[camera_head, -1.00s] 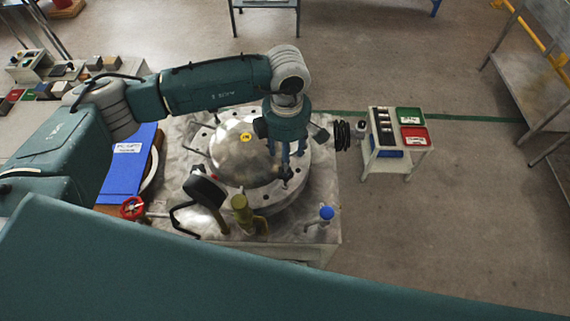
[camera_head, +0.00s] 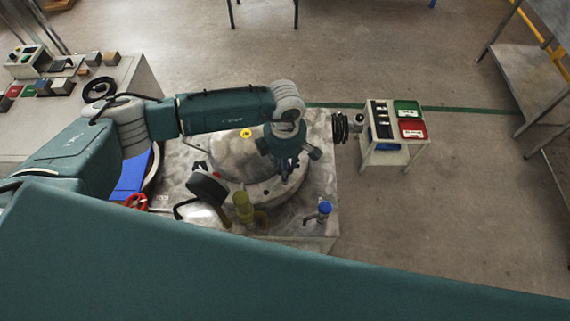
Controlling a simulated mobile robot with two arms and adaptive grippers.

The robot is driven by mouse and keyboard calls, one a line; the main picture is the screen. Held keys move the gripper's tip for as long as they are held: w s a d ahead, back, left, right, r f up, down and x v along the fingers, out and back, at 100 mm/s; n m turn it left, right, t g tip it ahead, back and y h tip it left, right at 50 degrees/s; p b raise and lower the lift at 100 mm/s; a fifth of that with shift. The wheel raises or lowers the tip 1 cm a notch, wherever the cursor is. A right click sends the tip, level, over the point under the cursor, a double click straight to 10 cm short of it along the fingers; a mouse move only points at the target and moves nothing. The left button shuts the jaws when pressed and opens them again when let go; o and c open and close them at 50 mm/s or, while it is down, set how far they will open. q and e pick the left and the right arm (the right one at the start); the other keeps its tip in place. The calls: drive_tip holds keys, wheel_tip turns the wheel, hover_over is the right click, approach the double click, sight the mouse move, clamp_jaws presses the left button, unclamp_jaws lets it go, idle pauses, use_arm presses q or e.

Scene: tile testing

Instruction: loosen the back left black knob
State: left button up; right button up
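A polished metal dome (camera_head: 228,157) with a yellow round sticker sits on a round flange (camera_head: 262,195) on a metal-topped bench (camera_head: 318,180). Small dark fittings show on the flange, but they are too small to tell which are black knobs. My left arm crosses over the back left of the dome and hides that part, so the back left knob cannot be made out. My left gripper (camera_head: 287,176) points down over the right side of the flange. Its fingertips are dark and blurred against the flange, and I cannot tell whether they touch anything. My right gripper is not in view.
A small cart (camera_head: 392,150) with green and red trays stands at right. Open floor lies beyond.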

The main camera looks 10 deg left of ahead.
use_arm(q)
drive_tip(key=shift+c, duration=0.9)
drive_tip(key=shift+f+n+b, duration=0.1)
drive_tip(key=shift+n+b, duration=0.7)
drive_tip(key=n+b, duration=0.2)
drive_tip(key=n, duration=0.1)
drive_tip(key=shift+b, duration=0.4)
drive_tip(key=n+b, duration=0.2)
drive_tip(key=n, duration=0.2)
drive_tip(key=shift+b, duration=0.35)
drive_tip(key=n+b, duration=0.3)
drive_tip(key=n, duration=0.2)
drive_tip(key=shift+n, duration=0.3)
drive_tip(key=shift+n+b, duration=1.15)
drive_tip(key=shift+n, duration=0.75)
drive_tip(key=shift+w+r, duration=0.1)
drive_tip(key=shift+r, duration=0.1)
